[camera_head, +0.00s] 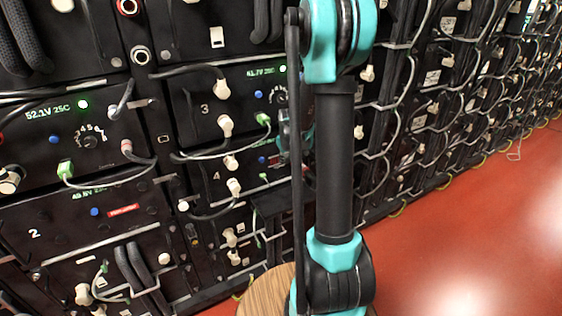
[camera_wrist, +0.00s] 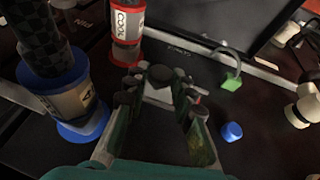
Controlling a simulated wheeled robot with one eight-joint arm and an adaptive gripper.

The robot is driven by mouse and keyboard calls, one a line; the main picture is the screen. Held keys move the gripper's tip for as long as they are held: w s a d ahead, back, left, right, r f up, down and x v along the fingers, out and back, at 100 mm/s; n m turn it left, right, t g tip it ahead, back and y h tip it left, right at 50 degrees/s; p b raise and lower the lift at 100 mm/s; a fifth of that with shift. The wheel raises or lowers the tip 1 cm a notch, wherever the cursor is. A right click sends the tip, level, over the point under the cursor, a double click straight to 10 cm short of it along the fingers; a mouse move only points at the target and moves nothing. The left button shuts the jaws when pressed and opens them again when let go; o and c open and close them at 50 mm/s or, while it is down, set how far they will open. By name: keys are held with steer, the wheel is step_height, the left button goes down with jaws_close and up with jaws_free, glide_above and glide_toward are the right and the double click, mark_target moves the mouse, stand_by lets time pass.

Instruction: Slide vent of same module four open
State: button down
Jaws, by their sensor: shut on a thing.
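Module four (camera_head: 217,190) is the black panel marked 4 in the head view, below the panel marked 3. My arm covers the right part of it. In the wrist view my gripper (camera_wrist: 160,92) reaches to a black panel face, with its fingers on both sides of a small dark knob (camera_wrist: 161,75). The gripper is shut on this knob, which appears to be the vent's slide handle. The vent slot is mostly hidden by the fingers, so I cannot tell how far it is open.
In the wrist view a blue-collared hose fitting (camera_wrist: 75,105) and a red-collared one (camera_wrist: 126,30) stand close on the left. A green plug (camera_wrist: 231,83), a blue button (camera_wrist: 231,131) and pale plugs (camera_wrist: 299,108) are on the right. Red floor (camera_head: 460,230) is clear in the head view.

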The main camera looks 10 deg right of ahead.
steer(key=c, duration=1.3)
jaws_free()
steer(key=shift+d, duration=0.2)
steer(key=shift+o, duration=0.2)
steer(key=v, duration=1.2)
steer(key=shift+a, duration=0.1)
steer(key=s+a+f+m, duration=0.1)
steer(key=s+a+f, duration=0.1)
steer(key=s, duration=0.6)
steer(key=s+a+f+m, duration=0.1)
steer(key=s+f, duration=0.3)
steer(key=s, duration=0.5)
steer(key=s+a+f+m, duration=0.1)
steer(key=s+a+f, duration=0.2)
steer(key=s, duration=0.5)
steer(key=shift+s+f+g+y, duration=0.35)
steer(key=shift+f+g+y, duration=0.05)
steer(key=shift+f, duration=0.1)
